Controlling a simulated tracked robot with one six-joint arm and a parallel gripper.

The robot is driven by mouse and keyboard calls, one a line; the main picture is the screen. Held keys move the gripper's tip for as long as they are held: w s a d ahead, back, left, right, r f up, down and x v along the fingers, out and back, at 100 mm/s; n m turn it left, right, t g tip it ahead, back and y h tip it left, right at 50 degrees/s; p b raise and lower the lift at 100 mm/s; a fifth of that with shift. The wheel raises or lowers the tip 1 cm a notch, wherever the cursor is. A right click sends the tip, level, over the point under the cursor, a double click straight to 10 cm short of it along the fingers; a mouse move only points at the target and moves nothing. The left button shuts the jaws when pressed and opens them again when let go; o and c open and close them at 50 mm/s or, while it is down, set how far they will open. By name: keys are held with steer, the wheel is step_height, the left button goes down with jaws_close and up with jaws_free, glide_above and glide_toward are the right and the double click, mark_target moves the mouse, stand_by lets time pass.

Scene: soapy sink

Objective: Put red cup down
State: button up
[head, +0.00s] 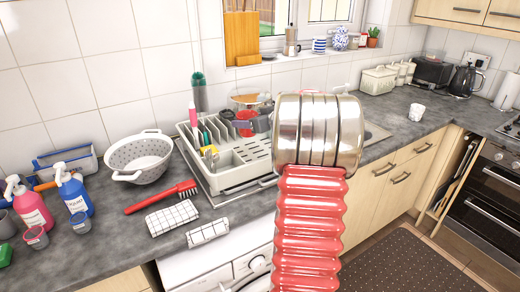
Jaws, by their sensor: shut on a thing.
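A small part of the red cup (244,116) shows above the dish rack, just left of my arm's metal wrist. Dark grey parts of my gripper (252,125) show beside the cup, and the gripper is shut on it. My wrist and red ribbed arm hide most of the area behind them. I cannot tell whether the cup touches the rack.
The white dish rack (232,178) stands on the grey counter (110,205). A white colander (140,158), a red brush (162,197) and folded checked cloths (172,217) lie to its left. A white mug (416,110) stands on the right counter, with clear counter around it.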

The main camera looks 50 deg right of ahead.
mark_target(247, 136)
steer(key=shift+w+a, duration=0.2)
steer(key=shift+w, duration=0.05)
steer(key=shift+f, duration=3.1)
steer(key=shift+f, duration=1.85)
steer(key=shift+f, duration=0.1)
steer(key=o, duration=1)
steer(key=shift+f, duration=0.1)
